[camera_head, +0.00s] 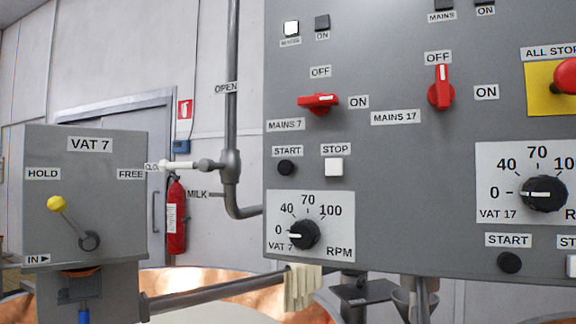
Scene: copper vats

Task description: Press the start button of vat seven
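The vat seven start button (286,167) is a round black button under a START label on the grey control panel (395,215). The white square stop button (333,167) is just right of it. Above them the red mains 7 switch (318,102) lies horizontal, toward ON. Below, the vat 7 RPM dial (303,235) points at 0. The vat 7 box (85,190) at left has a yellow-knobbed lever (57,204) leaning up-left, toward HOLD. Neither of my grippers shows.
The right column has the mains 17 switch (441,88) upright at OFF, a vat 17 dial (543,194), another black start button (509,263) and a red ALL STOP button (566,76). A pipe (232,90) runs left of the panel. A cloth (302,288) hangs on a lower rail.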

